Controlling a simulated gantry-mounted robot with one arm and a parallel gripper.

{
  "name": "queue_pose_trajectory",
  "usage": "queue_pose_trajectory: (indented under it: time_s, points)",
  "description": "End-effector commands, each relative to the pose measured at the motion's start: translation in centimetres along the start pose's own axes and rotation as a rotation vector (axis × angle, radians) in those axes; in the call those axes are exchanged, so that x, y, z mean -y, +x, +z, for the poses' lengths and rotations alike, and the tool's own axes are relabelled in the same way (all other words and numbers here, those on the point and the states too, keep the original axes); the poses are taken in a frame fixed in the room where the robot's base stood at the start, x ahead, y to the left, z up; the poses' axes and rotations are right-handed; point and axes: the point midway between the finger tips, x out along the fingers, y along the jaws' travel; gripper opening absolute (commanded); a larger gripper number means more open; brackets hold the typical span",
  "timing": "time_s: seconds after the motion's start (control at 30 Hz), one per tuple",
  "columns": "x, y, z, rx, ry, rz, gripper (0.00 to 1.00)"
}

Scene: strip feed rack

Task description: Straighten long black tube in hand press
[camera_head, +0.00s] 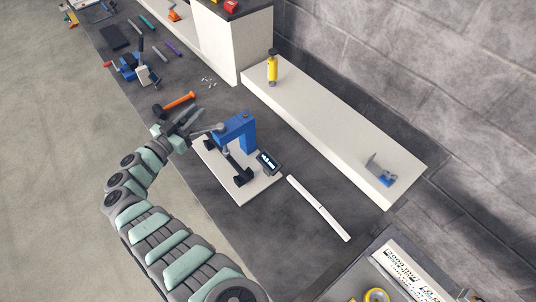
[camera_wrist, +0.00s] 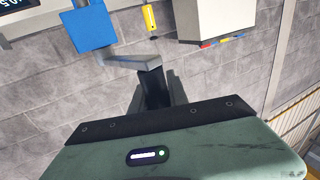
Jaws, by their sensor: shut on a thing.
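The blue hand press (camera_head: 236,131) stands on a white base plate (camera_head: 262,189) on the grey bench. A dark bar (camera_head: 232,161), which looks like the black tube, lies low in the press, over the plate among black supports; whether it is bent I cannot tell. My gripper (camera_head: 189,122) is at the left side of the press, shut on its grey lever (camera_head: 208,131). In the wrist view the grey lever (camera_wrist: 140,60) runs from near the blue press body (camera_wrist: 91,29) to between my fingers. The fingertips are partly hidden.
A display (camera_head: 268,161) stands right of the press, with a white strip (camera_head: 318,208) beyond it. An orange-handled hammer (camera_head: 178,101) lies just behind my gripper. A yellow bottle (camera_head: 272,68) stands on the white shelf (camera_head: 330,120). A blue vise (camera_head: 131,67) is further back.

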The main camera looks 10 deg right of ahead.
Motion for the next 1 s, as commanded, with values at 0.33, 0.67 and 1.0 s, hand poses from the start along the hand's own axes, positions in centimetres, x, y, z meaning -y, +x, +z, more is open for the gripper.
queue_pose_trajectory:
  time_s: [0.33, 0.67, 1.0]
  points:
    - [-0.4, -1.1, -0.5, 0.003, -0.001, -0.063, 0.00]
    - [-0.2, -1.4, 0.0, 0.001, 0.002, -0.085, 0.00]
    - [-0.1, -1.5, 0.0, 0.001, 0.001, -0.087, 0.32]
